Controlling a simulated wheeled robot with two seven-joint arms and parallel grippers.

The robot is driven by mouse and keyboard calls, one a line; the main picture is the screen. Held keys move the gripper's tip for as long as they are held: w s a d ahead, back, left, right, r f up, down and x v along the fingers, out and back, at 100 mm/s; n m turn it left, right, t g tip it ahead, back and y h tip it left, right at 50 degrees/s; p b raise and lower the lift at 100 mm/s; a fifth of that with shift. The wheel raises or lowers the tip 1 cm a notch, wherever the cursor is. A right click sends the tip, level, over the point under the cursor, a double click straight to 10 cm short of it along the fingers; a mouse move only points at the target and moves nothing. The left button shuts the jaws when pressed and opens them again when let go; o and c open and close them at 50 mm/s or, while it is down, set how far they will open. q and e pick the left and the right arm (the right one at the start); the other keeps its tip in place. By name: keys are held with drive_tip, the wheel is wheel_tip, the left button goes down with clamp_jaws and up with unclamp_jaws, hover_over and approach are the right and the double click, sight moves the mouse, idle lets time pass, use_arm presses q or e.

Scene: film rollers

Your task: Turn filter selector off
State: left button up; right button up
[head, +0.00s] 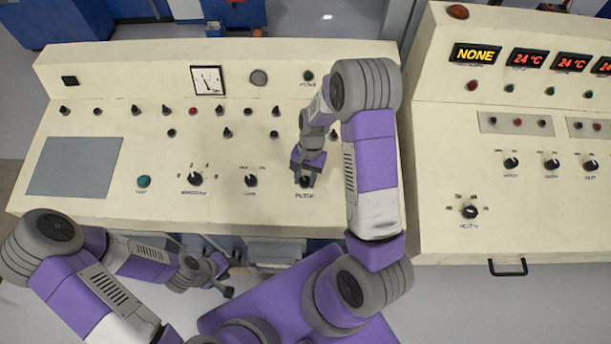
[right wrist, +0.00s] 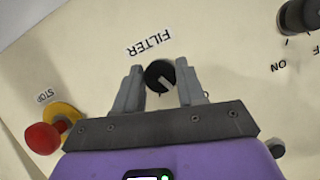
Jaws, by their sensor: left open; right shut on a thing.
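The filter selector is a black round knob (right wrist: 160,76) with a pale pointer line, under the upside-down word FILTER in the right wrist view. In the head view the knob (head: 305,181) is partly hidden by my right gripper (head: 305,178), which reaches down onto the console. In the wrist view my right gripper (right wrist: 161,88) has one finger on each side of the knob and is shut on it. A mark beside the knob is partly covered by a finger. My left gripper (head: 223,280) is open and empty, in front of the console's lower edge.
A red stop button (right wrist: 43,138) on a yellow base sits near the right gripper. Another black knob (head: 250,181) is left of the filter knob, with a larger selector (head: 195,179) further left. A second console (head: 520,225) stands at right, its display (head: 475,54) reading NONE.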

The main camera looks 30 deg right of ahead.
drive_tip(key=shift+n, duration=0.6)
drive_tip(key=shift+h, duration=0.3)
drive_tip(key=o, duration=1.1)
drive_tip(key=shift+c, duration=0.2)
drive_tip(key=v, duration=0.7)
drive_tip(key=shift+w+r, duration=0.25)
drive_tip(key=shift+d, duration=0.1)
